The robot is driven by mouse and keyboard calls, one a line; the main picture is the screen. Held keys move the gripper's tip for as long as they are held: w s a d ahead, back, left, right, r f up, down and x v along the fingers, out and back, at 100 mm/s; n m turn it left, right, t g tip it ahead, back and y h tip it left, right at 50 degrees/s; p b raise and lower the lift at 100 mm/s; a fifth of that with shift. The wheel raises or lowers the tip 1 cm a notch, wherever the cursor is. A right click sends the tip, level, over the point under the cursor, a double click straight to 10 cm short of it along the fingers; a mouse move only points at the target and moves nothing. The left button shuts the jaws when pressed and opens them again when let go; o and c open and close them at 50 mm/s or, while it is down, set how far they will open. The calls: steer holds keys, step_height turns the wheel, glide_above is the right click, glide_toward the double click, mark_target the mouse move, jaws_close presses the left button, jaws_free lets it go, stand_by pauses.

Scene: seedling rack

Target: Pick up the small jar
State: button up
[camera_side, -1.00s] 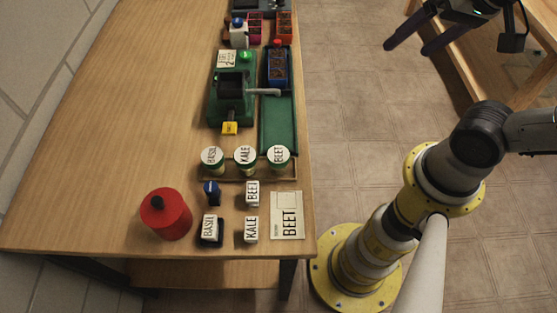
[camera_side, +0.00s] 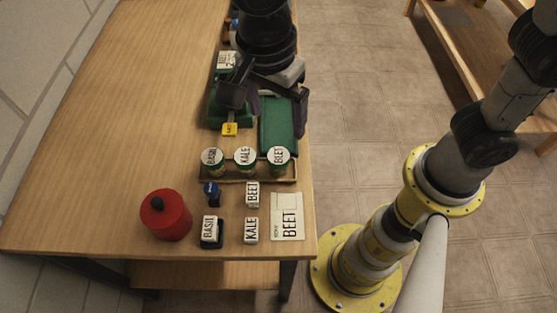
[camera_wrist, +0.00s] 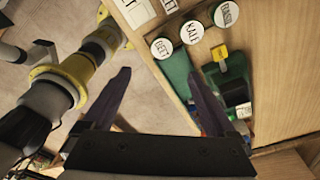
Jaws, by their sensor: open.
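Three small jars with white lids stand in a row on a wooden holder in the side view: the BASIL jar (camera_side: 212,157), the KALE jar (camera_side: 245,156) and the BEET jar (camera_side: 279,156). In the wrist view I see the BEET jar (camera_wrist: 164,48), the KALE jar (camera_wrist: 193,32) and the BASIL jar (camera_wrist: 227,14). My gripper (camera_side: 278,115) is open and empty, above the green equipment behind the jar row. In the wrist view the open fingers (camera_wrist: 158,74) point toward the jars, with the BEET jar closest. They touch no jar.
A red canister (camera_side: 166,215), a blue-topped stamp (camera_side: 211,190), label blocks BEET (camera_side: 252,194), KALE (camera_side: 251,230) and BASIL (camera_side: 210,228), and a BEET card (camera_side: 288,216) lie in front. A green tray (camera_side: 279,140) and a yellow tag (camera_side: 229,129) are behind. The table's left side is clear.

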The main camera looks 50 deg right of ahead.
glide_above(278, 156)
steer(key=f, duration=0.8)
steer(key=shift+s+a, duration=0.2)
steer(key=shift+s, duration=0.2)
steer(key=shift+w+d+f, duration=0.1)
steer(key=shift+w+f, duration=0.05)
steer(key=shift+f, duration=0.8)
steer(key=shift+w+d+f, duration=0.1)
steer(key=shift+f, duration=0.9)
steer(key=shift+w+d+f, duration=0.1)
steer(key=shift+w+f, duration=0.05)
steer(key=shift+f, duration=0.8)
jaws_close()
